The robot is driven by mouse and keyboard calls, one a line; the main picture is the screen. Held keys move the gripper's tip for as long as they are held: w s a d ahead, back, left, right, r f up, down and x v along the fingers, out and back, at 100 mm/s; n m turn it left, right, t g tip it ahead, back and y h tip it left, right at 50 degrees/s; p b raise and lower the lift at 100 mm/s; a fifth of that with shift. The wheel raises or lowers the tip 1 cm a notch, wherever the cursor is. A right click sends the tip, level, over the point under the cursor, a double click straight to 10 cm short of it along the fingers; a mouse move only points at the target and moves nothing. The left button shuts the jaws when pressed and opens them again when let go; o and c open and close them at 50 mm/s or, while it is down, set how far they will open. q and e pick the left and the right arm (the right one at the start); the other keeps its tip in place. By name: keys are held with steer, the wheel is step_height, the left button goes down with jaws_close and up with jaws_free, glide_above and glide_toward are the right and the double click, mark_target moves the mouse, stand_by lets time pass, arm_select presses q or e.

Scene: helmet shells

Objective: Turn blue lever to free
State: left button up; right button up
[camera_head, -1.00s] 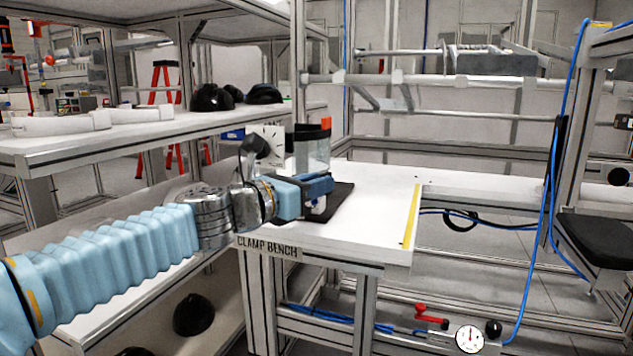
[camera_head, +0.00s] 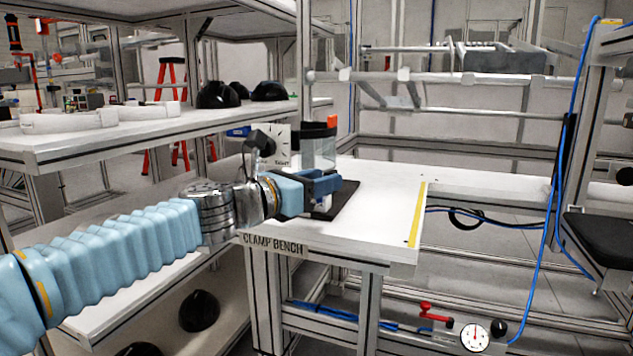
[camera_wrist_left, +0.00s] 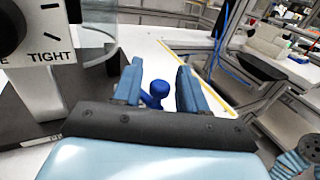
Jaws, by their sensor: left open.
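The blue lever (camera_wrist_left: 155,92), with a round knob end, shows in the left wrist view between the two fingers of my left gripper (camera_wrist_left: 157,88). The fingers are open, with a visible gap on the right side of the lever; contact on its left side is hard to judge. In the head view my left gripper (camera_head: 328,183) is at the clamp on the bench, and the lever is hidden there. A white dial plate (camera_head: 281,138) stands behind my wrist. In the wrist view the dial plate (camera_wrist_left: 50,60) reads TIGHT, beside a black knob (camera_wrist_left: 10,28).
A clear cylinder (camera_head: 318,150) with a dark rim stands behind the gripper. The clamp bench (camera_head: 385,200) has free white surface to the right, up to a yellow strip (camera_head: 417,214). Shelves with black helmet shells (camera_head: 217,95) are at the left.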

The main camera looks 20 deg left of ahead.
arm_select(q)
steer(key=p+v, duration=0.1)
steer(key=v, duration=1.3)
steer(key=shift+p, duration=0.3)
steer(key=shift+d, duration=0.1)
